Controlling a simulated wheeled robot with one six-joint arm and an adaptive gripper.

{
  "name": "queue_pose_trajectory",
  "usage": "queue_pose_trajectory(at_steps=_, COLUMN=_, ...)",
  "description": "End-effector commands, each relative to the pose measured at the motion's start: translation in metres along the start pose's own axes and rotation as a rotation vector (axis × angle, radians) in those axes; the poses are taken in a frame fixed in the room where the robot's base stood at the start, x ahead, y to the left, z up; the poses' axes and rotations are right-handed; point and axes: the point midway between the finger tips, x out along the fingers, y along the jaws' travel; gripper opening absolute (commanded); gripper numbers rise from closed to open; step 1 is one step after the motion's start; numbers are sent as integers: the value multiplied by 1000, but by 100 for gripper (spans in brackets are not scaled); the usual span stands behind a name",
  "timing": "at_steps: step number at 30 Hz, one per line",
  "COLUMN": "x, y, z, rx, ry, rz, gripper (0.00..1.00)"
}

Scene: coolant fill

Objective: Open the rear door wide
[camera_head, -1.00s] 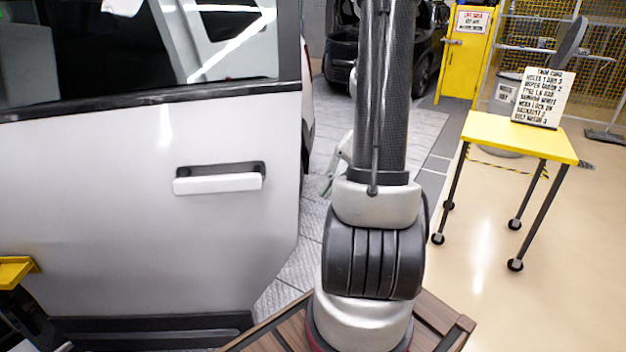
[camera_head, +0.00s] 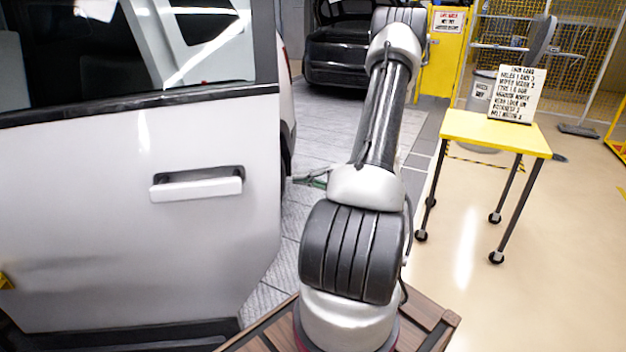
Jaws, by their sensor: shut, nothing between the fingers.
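The white car door (camera_head: 80,240) fills the left of the head view, with a dark window and a white handle (camera_head: 197,189) in a dark recess. The door's right edge stands in front of the car's rear side (camera_head: 287,100); it seems to stand out from the body, but how far is hard to tell. My gripper (camera_head: 302,180) shows only in part beyond my arm, just right of the door's edge at about handle height. Its fingers are shut, thin and point left, with nothing held. Whether they touch the door cannot be told.
A yellow wheeled table (camera_head: 490,132) with a lettered sign (camera_head: 516,94) stands to the right. A dark car (camera_head: 350,50), a yellow cabinet (camera_head: 440,65) and a grey bin (camera_head: 481,90) are behind. The floor (camera_head: 560,260) at the right front is clear.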

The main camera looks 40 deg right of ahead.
Motion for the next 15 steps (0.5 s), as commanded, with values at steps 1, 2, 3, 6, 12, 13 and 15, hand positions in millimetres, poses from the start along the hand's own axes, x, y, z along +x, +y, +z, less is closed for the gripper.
queue_pose_trajectory(at_steps=1, x=12, y=0, z=1, rx=1, ry=-5, rz=2, gripper=0)
queue_pose_trajectory(at_steps=2, x=19, y=0, z=1, rx=1, ry=-4, rz=1, gripper=0)
queue_pose_trajectory(at_steps=3, x=28, y=0, z=2, rx=1, ry=-6, rz=2, gripper=0)
queue_pose_trajectory(at_steps=6, x=47, y=0, z=2, rx=2, ry=-5, rz=1, gripper=0)
queue_pose_trajectory(at_steps=12, x=36, y=0, z=28, rx=3, ry=0, rz=1, gripper=0)
queue_pose_trajectory(at_steps=13, x=35, y=0, z=30, rx=2, ry=0, rz=1, gripper=0)
queue_pose_trajectory(at_steps=15, x=33, y=0, z=35, rx=3, ry=0, rz=1, gripper=0)
